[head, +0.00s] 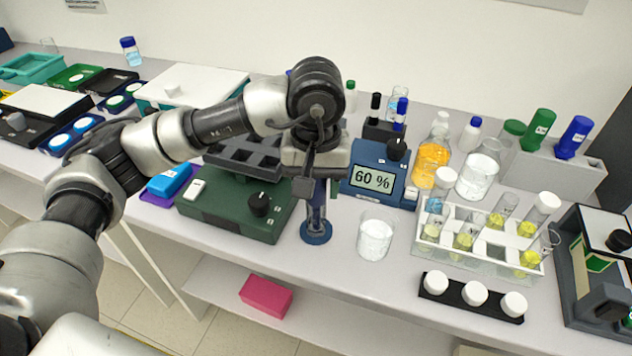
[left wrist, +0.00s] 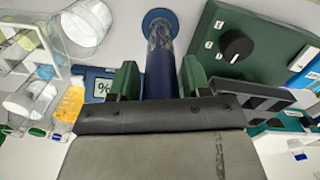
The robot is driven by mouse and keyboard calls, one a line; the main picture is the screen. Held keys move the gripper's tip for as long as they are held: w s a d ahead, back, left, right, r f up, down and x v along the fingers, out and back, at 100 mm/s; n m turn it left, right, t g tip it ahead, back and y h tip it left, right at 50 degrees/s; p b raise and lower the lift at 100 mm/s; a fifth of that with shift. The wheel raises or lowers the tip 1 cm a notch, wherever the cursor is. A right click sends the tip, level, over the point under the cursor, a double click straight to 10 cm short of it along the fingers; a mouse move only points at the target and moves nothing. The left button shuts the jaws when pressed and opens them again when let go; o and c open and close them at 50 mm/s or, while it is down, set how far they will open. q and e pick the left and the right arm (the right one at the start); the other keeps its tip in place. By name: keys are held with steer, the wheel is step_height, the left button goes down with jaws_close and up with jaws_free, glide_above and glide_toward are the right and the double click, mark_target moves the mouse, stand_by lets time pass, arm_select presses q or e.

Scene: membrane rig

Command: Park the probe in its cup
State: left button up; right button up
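My left gripper (head: 318,186) points down over the front of the bench. Its green fingers (left wrist: 160,78) stand on either side of the upright blue probe (left wrist: 161,72) and appear closed on its upper part. In the head view the probe shows as a narrow blue column below the fingers. Below it is a cup with a round blue base (head: 316,235), also seen in the left wrist view (left wrist: 158,18). The probe's lower end lines up with the cup; I cannot tell how deep it sits. My right gripper is not in view.
A green stirrer-like box with a black knob (head: 259,205) stands close left. A glass beaker (head: 376,238) is close right. A blue meter reading 60 % (head: 372,180) stands behind. A white tube rack (head: 480,240) and a black strip with white caps (head: 473,294) lie further right.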

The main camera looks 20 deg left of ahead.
arm_select(q)
steer(key=shift+o, duration=1.3)
steer(key=shift+r, duration=0.1)
step_height(320, 180, up, 11)
steer(key=shift+f+b, duration=0.15)
steer(key=shift+b, duration=0.25)
